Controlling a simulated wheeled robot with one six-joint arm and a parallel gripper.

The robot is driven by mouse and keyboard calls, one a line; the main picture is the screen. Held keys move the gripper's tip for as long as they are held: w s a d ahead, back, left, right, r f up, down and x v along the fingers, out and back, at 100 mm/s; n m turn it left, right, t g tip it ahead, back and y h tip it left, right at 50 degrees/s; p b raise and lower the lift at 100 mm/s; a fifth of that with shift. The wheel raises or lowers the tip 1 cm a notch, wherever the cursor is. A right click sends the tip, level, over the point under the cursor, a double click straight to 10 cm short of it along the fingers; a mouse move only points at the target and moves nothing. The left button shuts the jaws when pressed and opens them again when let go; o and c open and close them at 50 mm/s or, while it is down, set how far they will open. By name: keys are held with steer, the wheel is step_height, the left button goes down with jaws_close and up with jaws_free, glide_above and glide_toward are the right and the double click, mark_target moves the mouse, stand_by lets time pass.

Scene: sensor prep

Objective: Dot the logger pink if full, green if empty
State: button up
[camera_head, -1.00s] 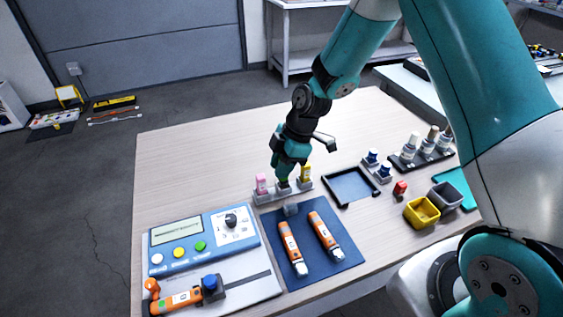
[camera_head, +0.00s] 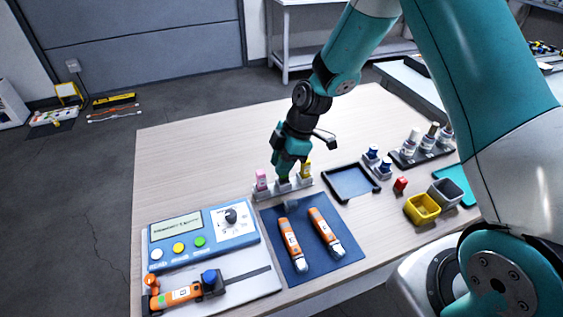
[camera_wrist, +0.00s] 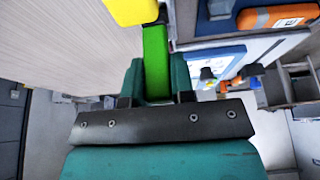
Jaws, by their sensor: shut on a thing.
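My gripper (camera_head: 284,179) is over the middle of a small grey marker rack (camera_head: 268,195). It is shut on the green marker (camera_wrist: 156,62), which shows between the fingers in the wrist view. Its lower end is at the rack; I cannot tell if it is fully seated. A pink marker (camera_head: 261,179) stands to the left and a yellow marker (camera_head: 305,170) to the right. An orange logger (camera_head: 183,295) lies at the front of the blue tester (camera_head: 205,240), with a small green patch near its left end. The tester's screen (camera_head: 176,228) shows text too small to read.
Two more orange loggers (camera_head: 290,244) (camera_head: 326,232) lie on a dark blue mat (camera_head: 312,269). A black tray (camera_head: 351,182), a yellow bin (camera_head: 421,209), a grey bin (camera_head: 445,194) and a rack of bottles (camera_head: 424,154) stand to the right. The table's back left is clear.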

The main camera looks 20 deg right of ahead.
steer(key=shift+f, duration=0.3)
stand_by(0.4)
steer(key=shift+f+b, duration=0.35)
steer(key=shift+b, duration=0.15)
steer(key=shift+f, duration=0.25)
steer(key=shift+f+b, duration=0.35)
steer(key=shift+b, duration=0.15)
steer(key=shift+f, duration=0.25)
steer(key=o, duration=1.1)
steer(key=shift+r+p, duration=0.3)
steer(key=shift+r, duration=0.4)
